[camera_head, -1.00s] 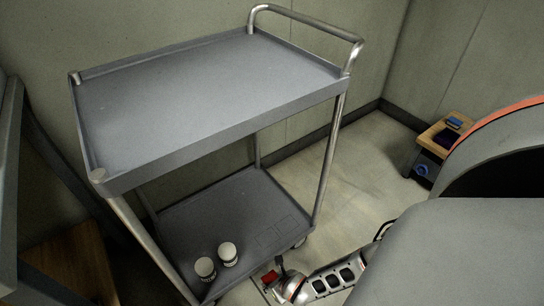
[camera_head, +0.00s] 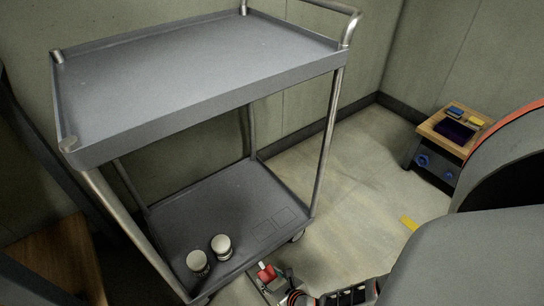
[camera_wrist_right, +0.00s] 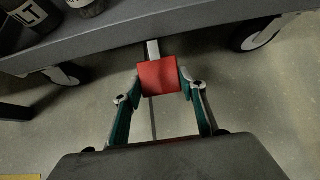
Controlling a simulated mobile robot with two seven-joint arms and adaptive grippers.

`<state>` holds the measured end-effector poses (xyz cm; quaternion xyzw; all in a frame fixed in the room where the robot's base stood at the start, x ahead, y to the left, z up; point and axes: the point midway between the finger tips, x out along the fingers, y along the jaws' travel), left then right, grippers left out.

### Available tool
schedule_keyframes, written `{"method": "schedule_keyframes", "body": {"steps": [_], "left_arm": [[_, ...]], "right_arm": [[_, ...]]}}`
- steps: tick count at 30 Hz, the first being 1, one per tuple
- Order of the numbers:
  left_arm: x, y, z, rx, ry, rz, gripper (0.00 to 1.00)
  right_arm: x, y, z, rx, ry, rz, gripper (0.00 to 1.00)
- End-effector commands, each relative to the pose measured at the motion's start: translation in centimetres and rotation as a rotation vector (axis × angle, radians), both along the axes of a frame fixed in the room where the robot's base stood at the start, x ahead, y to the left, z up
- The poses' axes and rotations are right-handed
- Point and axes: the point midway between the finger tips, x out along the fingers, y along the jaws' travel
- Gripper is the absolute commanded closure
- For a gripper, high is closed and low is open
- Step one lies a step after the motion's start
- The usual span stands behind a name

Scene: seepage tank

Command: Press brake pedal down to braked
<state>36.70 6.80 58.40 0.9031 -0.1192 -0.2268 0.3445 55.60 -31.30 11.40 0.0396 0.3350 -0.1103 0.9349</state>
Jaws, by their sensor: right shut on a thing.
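The red brake pedal (camera_head: 266,272) is low at the near side of the grey trolley (camera_head: 202,148), by its lower shelf. In the right wrist view the pedal (camera_wrist_right: 159,77) is a red square pad on a pale metal bar, just outside the shelf edge. My right gripper (camera_wrist_right: 160,86) is shut on the pedal, with one finger at each side of the pad. In the head view my right gripper (camera_head: 284,282) is at the bottom, beside the pedal. Whether the pedal is up or down cannot be told. My left gripper is not in view.
Two pale-lidded containers (camera_head: 209,255) stand on the trolley's lower shelf. The upper shelf is empty. Trolley wheels (camera_wrist_right: 258,35) rest on the floor. A small wooden-topped table (camera_head: 440,135) with blue, yellow and dark items stands at right. The floor between is mostly clear.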

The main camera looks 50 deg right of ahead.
Motion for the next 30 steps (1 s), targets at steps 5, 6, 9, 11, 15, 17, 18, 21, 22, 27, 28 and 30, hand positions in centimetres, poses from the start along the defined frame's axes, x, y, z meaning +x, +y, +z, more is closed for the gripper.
{"method": "schedule_keyframes", "body": {"steps": [5, 6, 9, 11, 15, 17, 18, 21, 22, 27, 28, 30], "left_arm": [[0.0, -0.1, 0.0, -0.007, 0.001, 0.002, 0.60], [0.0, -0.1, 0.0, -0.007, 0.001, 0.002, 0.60], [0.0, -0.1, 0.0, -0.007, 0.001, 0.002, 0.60], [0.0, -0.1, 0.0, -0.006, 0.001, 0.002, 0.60], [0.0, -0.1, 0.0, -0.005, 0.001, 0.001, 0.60], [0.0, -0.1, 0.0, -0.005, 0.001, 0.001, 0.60], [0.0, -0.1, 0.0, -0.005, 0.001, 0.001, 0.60], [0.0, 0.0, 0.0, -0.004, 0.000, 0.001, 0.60], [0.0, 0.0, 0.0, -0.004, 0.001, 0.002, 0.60], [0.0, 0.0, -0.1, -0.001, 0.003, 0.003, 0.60], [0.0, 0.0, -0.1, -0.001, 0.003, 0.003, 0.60], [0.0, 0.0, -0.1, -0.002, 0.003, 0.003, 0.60]], "right_arm": [[-0.2, -0.1, -0.3, -0.001, 0.003, -0.002, 0.98], [-0.2, -0.1, -0.3, -0.001, 0.003, -0.002, 0.98], [-0.2, -0.1, -0.3, -0.001, 0.003, -0.002, 0.98], [-0.2, -0.1, -0.3, 0.000, 0.004, -0.002, 0.98], [-0.2, -0.1, -0.2, -0.001, 0.003, -0.002, 0.42], [-0.1, -0.1, -0.2, -0.001, 0.002, -0.002, 0.42], [-0.1, -0.1, -0.2, -0.001, 0.001, -0.002, 0.42], [0.0, -0.1, -0.1, -0.001, 0.000, -0.001, 0.42], [0.0, -0.1, -0.1, -0.001, 0.000, -0.001, 0.42], [0.0, 0.0, 0.2, 0.000, -0.001, -0.001, 0.42], [-0.1, -0.1, 0.3, 0.001, 0.000, -0.003, 0.42], [0.0, 0.0, 0.8, 0.001, -0.001, -0.003, 0.42]]}}
